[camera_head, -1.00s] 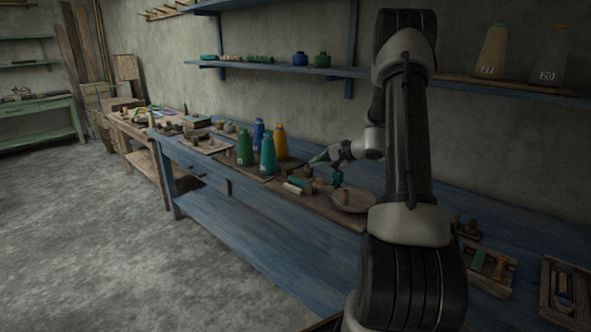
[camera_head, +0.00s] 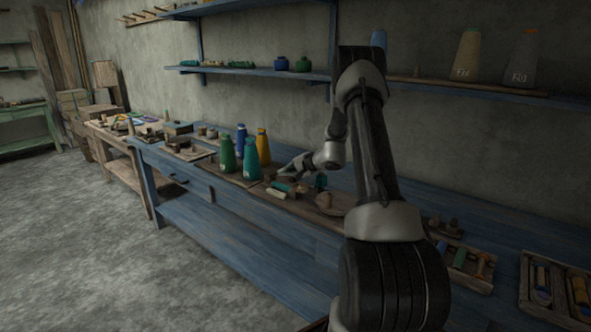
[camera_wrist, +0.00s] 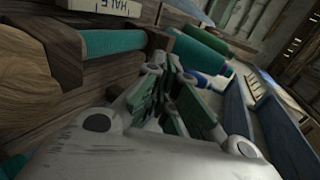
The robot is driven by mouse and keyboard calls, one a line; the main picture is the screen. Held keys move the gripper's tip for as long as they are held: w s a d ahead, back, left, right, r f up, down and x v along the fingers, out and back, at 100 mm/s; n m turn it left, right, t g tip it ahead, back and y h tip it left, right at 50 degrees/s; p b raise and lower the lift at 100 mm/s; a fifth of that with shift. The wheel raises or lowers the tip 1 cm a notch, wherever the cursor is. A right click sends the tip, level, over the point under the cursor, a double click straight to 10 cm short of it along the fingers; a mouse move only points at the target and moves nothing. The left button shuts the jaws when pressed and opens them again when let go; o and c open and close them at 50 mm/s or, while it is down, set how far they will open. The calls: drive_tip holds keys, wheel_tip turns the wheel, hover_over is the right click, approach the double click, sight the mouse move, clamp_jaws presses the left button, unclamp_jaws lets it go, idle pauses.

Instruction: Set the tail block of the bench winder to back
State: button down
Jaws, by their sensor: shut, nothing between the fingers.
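My gripper (camera_head: 287,172) is low over the blue bench, beside the small wooden bench winder. In the wrist view my gripper's fingers (camera_wrist: 172,100) are together with nothing between them. There the winder shows at the left as wooden blocks (camera_wrist: 60,115) with a teal wound spool (camera_wrist: 112,42) lying between them. A pale label (camera_wrist: 103,6) with dark lettering is at the top. In the head view the teal spool (camera_head: 283,187) is small, just below my gripper. I cannot tell which block is the tail block, nor its setting. Contact between fingers and winder is unclear.
Green, teal, blue and yellow thread cones (camera_head: 251,158) stand left of my gripper. A blue shelf (camera_head: 250,72) runs along the wall. The floor (camera_head: 70,240) is clear.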

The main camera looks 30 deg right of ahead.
sight(270, 172)
drive_tip(key=shift+x, duration=2.3)
drive_tip(key=w, duration=0.1)
drive_tip(key=w+a, duration=0.1)
drive_tip(key=shift+w, duration=0.35)
drive_tip(key=shift+r, duration=0.1)
